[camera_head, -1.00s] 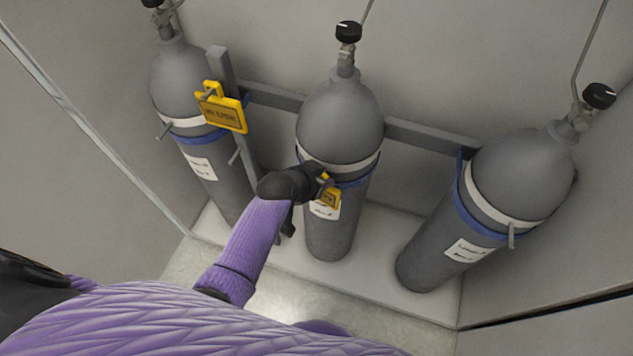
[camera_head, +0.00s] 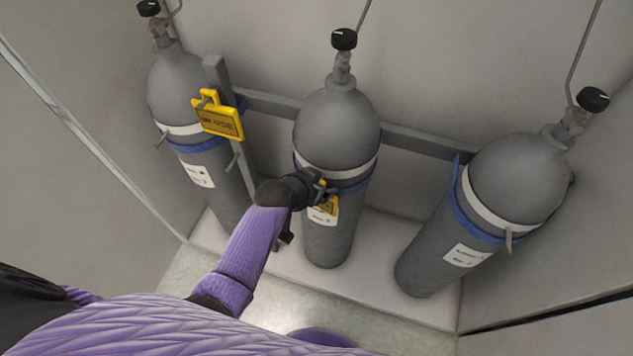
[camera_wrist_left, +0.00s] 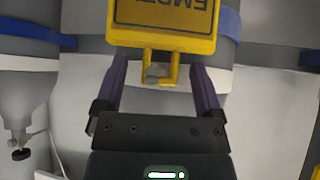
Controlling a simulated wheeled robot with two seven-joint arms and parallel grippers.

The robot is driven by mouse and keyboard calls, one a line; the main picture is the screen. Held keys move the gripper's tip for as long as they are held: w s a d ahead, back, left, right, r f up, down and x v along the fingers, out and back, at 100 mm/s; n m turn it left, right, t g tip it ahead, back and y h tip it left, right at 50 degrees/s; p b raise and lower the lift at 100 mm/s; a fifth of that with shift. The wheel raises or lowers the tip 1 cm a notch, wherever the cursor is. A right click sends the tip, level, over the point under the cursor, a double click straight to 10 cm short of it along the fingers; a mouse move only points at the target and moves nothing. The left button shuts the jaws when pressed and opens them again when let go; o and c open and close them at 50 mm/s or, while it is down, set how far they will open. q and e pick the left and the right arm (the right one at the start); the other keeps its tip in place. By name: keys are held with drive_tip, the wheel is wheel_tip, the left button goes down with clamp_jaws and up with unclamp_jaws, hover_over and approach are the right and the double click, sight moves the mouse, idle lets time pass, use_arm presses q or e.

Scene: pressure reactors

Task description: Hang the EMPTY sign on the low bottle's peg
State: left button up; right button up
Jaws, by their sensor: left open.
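The yellow EMPTY sign (camera_head: 328,205) is at the front of the middle bottle (camera_head: 337,135), partly hidden by my left gripper (camera_head: 317,188). In the left wrist view the EMPTY sign (camera_wrist_left: 165,40) appears upside down, and a grey peg end (camera_wrist_left: 158,71) shows inside its hanger loop. My left gripper (camera_wrist_left: 160,82) is open, with one dark finger on each side of the loop and gaps between. Whether the peg bears the sign's weight, I cannot tell. My right gripper is not in view.
A second yellow sign (camera_head: 217,119), apparently IN USE, hangs on the upright post beside the left bottle (camera_head: 180,88). The right bottle (camera_head: 515,185) has a bare peg (camera_head: 508,240). A grey rail (camera_head: 418,141) runs behind the bottles.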

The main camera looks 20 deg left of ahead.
use_arm(q)
drive_tip(key=shift+r, duration=0.1)
drive_tip(key=p+v, duration=0.6)
drive_tip(key=v, duration=0.4)
drive_tip(key=s+a+f+n+g+y+b, duration=0.15)
drive_tip(key=s+f+g, duration=0.35)
drive_tip(key=s+f, duration=1.25)
drive_tip(key=s+a+f+g, duration=0.1)
drive_tip(key=s+f, duration=0.2)
drive_tip(key=s, duration=0.4)
drive_tip(key=s+a+f+g+y+b, duration=0.1)
drive_tip(key=s+f, duration=0.3)
drive_tip(key=s, duration=0.4)
drive_tip(key=shift+a+m+g, duration=0.35)
drive_tip(key=shift+a+g, duration=0.1)
drive_tip(key=shift+g, duration=0.05)
drive_tip(key=shift+f, duration=0.1)
